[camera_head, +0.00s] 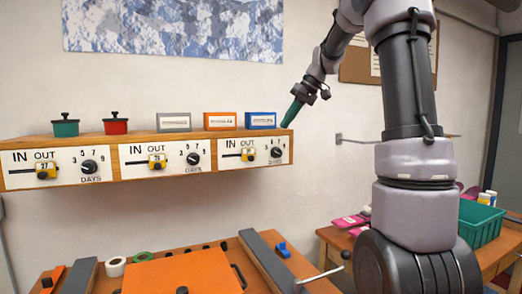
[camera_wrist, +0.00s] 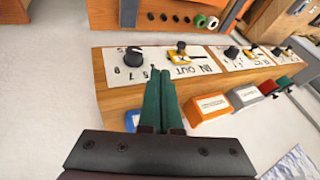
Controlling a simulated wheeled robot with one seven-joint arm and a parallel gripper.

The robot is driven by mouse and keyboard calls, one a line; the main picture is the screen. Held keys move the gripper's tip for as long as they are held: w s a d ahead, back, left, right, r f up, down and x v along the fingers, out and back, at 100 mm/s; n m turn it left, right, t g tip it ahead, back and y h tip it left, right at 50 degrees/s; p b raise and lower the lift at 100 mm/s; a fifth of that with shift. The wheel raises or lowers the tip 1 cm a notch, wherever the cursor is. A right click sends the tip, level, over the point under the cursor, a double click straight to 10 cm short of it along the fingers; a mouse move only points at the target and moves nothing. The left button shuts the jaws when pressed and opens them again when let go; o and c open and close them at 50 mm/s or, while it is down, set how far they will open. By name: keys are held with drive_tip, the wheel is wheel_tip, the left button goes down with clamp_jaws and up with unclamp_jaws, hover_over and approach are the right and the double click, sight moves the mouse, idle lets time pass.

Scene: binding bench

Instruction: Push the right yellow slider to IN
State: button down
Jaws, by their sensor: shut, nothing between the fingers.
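The right yellow slider (camera_head: 248,155) sits on the right white panel (camera_head: 270,157), under the word OUT and away from IN on its left. It carries a small number. In the wrist view, where the lettering is upside down, the same slider (camera_wrist: 180,56) lies just beyond the fingertips, a little to the right. My gripper (camera_head: 291,114) is shut and empty, its green fingers (camera_wrist: 161,80) together. In the head view it is at the upper right end of the wooden shelf box, above and right of the slider. I see no contact with the slider.
Left (camera_head: 46,170) and middle (camera_head: 157,160) yellow sliders share the wooden box (camera_head: 130,170). A black knob (camera_head: 277,152) is right of the right slider. Blue (camera_head: 260,120) and orange (camera_head: 220,120) boxes stand on top near my gripper. The wall space below the box is clear.

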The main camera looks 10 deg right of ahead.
sight(250, 155)
drive_tip(key=shift+f, duration=0.1)
drive_tip(key=x, duration=1)
drive_tip(key=shift+a+f, duration=0.1)
drive_tip(key=shift+f, duration=0.05)
drive_tip(key=shift+s+a+f, duration=0.15)
drive_tip(key=shift+a, duration=0.75)
drive_tip(key=shift+s+a+f, duration=0.15)
drive_tip(key=shift+s+a, duration=0.05)
drive_tip(key=shift+a, duration=0.7)
drive_tip(key=s+a, duration=0.1)
drive_tip(key=a, duration=0.5)
drive_tip(key=shift+a, duration=0.2)
drive_tip(key=shift+s, duration=0.15)
